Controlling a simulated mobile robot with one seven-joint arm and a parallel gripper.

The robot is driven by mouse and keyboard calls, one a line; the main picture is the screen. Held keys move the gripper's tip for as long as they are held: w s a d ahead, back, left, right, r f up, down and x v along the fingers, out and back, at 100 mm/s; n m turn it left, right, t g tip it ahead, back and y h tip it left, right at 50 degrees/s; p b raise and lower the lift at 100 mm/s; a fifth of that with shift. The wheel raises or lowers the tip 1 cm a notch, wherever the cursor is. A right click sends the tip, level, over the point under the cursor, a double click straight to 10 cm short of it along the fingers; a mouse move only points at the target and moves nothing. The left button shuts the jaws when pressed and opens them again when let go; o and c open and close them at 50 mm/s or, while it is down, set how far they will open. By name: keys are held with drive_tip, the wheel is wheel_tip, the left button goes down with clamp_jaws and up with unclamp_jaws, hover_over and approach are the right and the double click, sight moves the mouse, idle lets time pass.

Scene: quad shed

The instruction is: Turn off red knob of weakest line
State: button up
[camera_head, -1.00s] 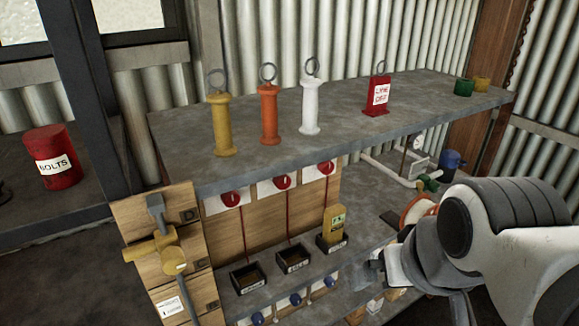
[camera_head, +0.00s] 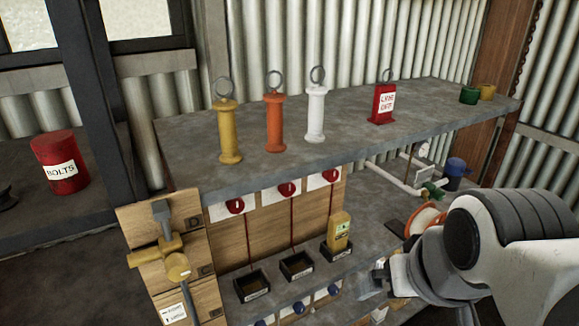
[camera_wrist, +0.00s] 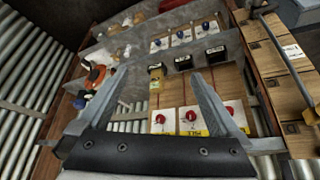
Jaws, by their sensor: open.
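Three red knobs sit on white plates under the shelf: left (camera_head: 235,206), middle (camera_head: 287,189) and right (camera_head: 331,175). They also show in the wrist view as red knobs (camera_wrist: 191,115) low in the picture, beyond my fingers. A red cord runs down from each knob toward a dark labelled tray. A yellow meter (camera_head: 339,232) stands in the right tray; its reading is too small to tell. My gripper (camera_wrist: 163,77) is open with nothing between its fingers. In the head view it is right of the trays, apart from the knobs, its tips partly hidden.
Dark trays (camera_head: 252,287) line the lower ledge, with blue knobs (camera_head: 298,307) below. The upper shelf (camera_head: 400,128) overhangs the knobs and carries yellow, orange and white ringed posts and a red tag (camera_head: 383,104). A wooden panel with a yellow lever (camera_head: 172,262) stands at left.

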idle(0.3)
drive_tip(key=shift+w, duration=0.1)
drive_tip(key=shift+c, duration=1.1)
drive_tip(key=w+d+f+n+t+b, duration=0.1)
drive_tip(key=w+n+b, duration=0.1)
drive_tip(key=w+d+f+n+t+h+b, duration=0.1)
drive_tip(key=w+n+b, duration=0.1)
drive_tip(key=w, duration=0.1)
drive_tip(key=w+d+f+n+t+b, duration=0.1)
drive_tip(key=w+b, duration=0.1)
drive_tip(key=w, duration=0.1)
drive_tip(key=shift+w+d+f+n, duration=0.1)
drive_tip(key=shift+w+f+n, duration=0.15)
drive_tip(key=shift+n, duration=0.15)
drive_tip(key=shift+c, duration=0.3)
drive_tip(key=n+t+y+b, duration=0.8)
drive_tip(key=n+b, duration=0.7)
drive_tip(key=n, duration=1.2)
approach(289, 191)
drive_tip(key=shift+g+y, duration=0.4)
drive_tip(key=shift+y, duration=0.3)
drive_tip(key=x, duration=0.3)
drive_tip(key=b+x, duration=0.1)
drive_tip(key=x, duration=0.3)
drive_tip(key=d+x, duration=0.1)
drive_tip(key=x, duration=0.2)
drive_tip(key=shift+w+a+b, duration=0.2)
drive_tip(key=shift+w+b, duration=0.2)
drive_tip(key=shift+w, duration=0.1)
